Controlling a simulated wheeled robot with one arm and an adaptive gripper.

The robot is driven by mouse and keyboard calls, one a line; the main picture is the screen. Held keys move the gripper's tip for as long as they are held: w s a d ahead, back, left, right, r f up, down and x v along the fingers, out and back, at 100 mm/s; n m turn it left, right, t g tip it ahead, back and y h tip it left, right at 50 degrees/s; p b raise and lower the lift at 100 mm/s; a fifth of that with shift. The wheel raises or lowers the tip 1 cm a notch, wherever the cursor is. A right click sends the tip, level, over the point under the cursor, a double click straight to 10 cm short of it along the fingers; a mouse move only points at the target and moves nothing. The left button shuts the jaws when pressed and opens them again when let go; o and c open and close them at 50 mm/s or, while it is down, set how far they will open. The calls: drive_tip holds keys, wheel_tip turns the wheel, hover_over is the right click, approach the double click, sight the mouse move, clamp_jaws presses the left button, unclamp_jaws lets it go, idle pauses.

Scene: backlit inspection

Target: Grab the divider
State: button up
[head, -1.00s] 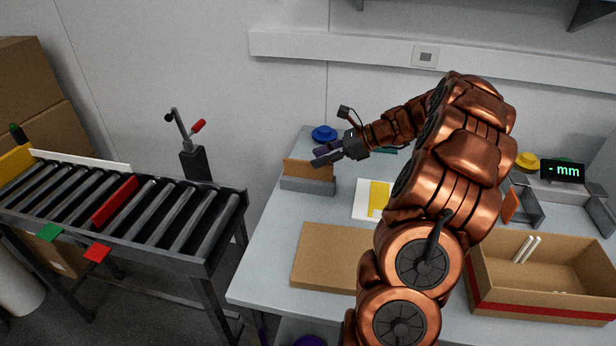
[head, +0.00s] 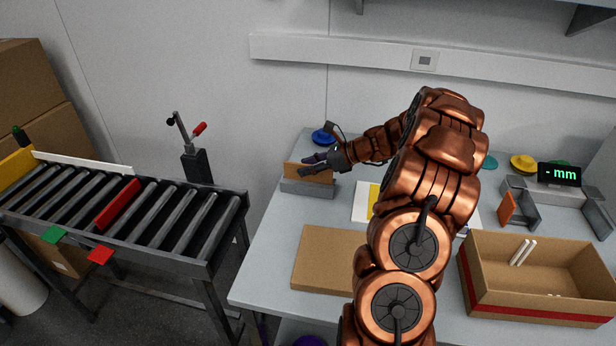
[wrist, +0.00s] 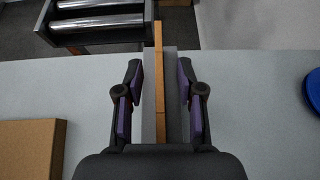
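The divider, a thin brown cardboard-like panel (head: 291,170), stands upright in a grey slotted holder (head: 308,188) at the table's far left. In the wrist view the divider (wrist: 158,68) is seen edge-on as a narrow strip, with the grey holder (wrist: 147,125) on both sides of it. My gripper (head: 308,167) is at the divider. In the wrist view my gripper (wrist: 160,82) is open, its purple-padded fingers on either side of the divider with a gap on each side. My fingers hide part of the divider in the head view.
A flat brown board (head: 325,260) lies at the table's front left. A blue round object (head: 323,136) sits behind the holder. An open cardboard box (head: 480,275) stands at right. A roller conveyor (head: 160,215) stands left of the table.

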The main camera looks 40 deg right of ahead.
clamp_jaws()
idle(0.3)
idle(0.4)
